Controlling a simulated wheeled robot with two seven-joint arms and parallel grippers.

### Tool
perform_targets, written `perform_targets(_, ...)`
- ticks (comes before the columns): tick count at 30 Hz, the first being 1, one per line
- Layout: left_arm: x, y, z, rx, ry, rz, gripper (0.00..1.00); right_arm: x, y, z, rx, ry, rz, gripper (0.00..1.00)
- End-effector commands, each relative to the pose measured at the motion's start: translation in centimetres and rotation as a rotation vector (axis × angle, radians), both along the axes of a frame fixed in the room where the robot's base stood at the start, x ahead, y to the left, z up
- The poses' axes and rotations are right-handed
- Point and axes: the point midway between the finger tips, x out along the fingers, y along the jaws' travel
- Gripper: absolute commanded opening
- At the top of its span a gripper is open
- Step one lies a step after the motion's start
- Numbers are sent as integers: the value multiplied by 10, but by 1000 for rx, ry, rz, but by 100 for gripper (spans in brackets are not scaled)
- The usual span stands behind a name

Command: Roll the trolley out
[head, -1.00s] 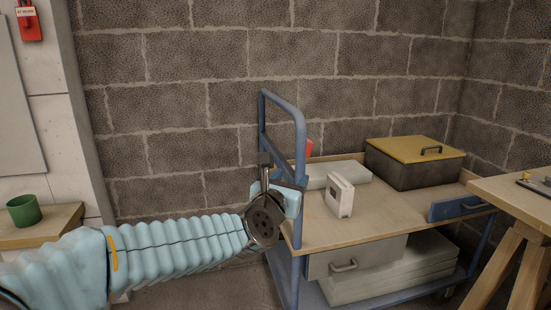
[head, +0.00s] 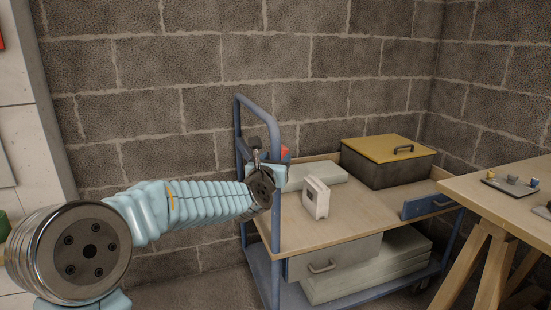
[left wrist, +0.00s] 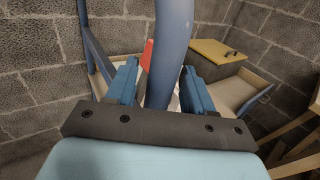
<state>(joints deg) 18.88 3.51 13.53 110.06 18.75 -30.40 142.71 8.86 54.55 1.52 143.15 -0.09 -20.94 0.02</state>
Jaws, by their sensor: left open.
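The trolley (head: 262,258) stands against the block wall, with a blue tube frame, a wooden top and a lower shelf. Its tall blue handle (head: 255,103) rises at the left end. My left gripper (head: 277,172) is at the near upright of this handle, partly hidden by its own wrist. In the left wrist view, the upright (left wrist: 171,55) passes between the two open blue fingers (left wrist: 160,85). Whether either finger touches the tube I cannot tell. My right gripper is out of view.
The trolley carries a yellow-lidded box (head: 388,165), a white carton (head: 316,198), and a red object (head: 284,152) partly hidden by the handle. Pale slabs (head: 365,275) lie below. A wooden trestle table (head: 500,205) stands close on the right. Wall is close behind.

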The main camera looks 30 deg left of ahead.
Motion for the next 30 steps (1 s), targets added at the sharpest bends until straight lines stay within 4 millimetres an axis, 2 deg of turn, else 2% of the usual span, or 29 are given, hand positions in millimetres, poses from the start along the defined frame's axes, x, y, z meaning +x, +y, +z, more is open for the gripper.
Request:
perform_targets(6,0,0,0,1,0,0,52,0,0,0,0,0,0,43)
perform_targets(16,0,0,0,1,0,0,2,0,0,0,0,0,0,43)
perform_targets(25,0,0,-1,1,1,0,0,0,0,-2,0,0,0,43)
perform_targets(30,-3,2,-3,1,0,1,0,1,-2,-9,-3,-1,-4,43)
